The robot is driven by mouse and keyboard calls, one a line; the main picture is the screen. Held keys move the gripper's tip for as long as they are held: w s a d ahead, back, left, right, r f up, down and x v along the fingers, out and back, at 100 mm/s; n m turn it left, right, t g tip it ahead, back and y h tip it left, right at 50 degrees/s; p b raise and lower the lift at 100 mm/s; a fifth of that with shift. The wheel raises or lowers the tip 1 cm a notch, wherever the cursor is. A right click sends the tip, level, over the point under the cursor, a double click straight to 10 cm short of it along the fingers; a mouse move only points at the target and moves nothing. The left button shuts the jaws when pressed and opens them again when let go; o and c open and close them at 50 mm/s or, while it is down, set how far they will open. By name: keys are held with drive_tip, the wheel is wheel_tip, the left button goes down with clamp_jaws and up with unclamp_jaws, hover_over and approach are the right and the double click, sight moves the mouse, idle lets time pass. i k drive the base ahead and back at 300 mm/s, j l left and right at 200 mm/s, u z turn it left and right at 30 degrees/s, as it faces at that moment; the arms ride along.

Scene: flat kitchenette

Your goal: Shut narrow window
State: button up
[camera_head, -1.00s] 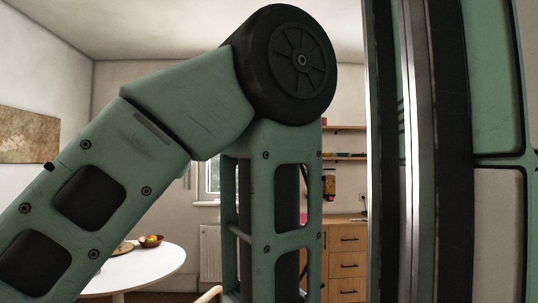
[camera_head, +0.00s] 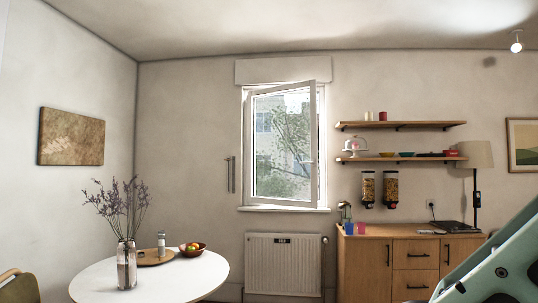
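The narrow window (camera_head: 282,145) is in the back wall, in the middle of the head view. Its white-framed sash (camera_head: 313,130) stands open into the room, with the left edge at the frame and the right edge swung toward me. A handle (camera_head: 308,161) shows on the sash's right side. My gripper is out of view. Only a green part of my arm shows at the lower right, well apart from the window.
A radiator (camera_head: 284,266) is below the window. A round white table (camera_head: 94,285) with a vase (camera_head: 126,265) and fruit bowl (camera_head: 192,251) stands at left. A wooden cabinet (camera_head: 367,262) is at right, under shelves (camera_head: 402,125). Floor is barely visible.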

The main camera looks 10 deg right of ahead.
sight(250, 194)
drive_tip(key=z, duration=0.25)
drive_tip(key=i+l+z, duration=0.4)
drive_tip(key=i+z, duration=0.2)
drive_tip(key=i, duration=0.15)
drive_tip(key=i+z, duration=0.3)
drive_tip(key=i, duration=0.15)
drive_tip(key=i+u, duration=0.15)
drive_tip(key=i, duration=0.35)
drive_tip(key=i+l+u, duration=0.1)
drive_tip(key=i, duration=0.35)
drive_tip(key=i+l+u, duration=0.15)
drive_tip(key=i, duration=0.35)
drive_tip(key=i+j+u, duration=0.15)
drive_tip(key=i+u, duration=0.3)
drive_tip(key=i, duration=0.5)
drive_tip(key=i+l+u, duration=0.15)
drive_tip(key=i+u, duration=0.3)
drive_tip(key=i, duration=0.45)
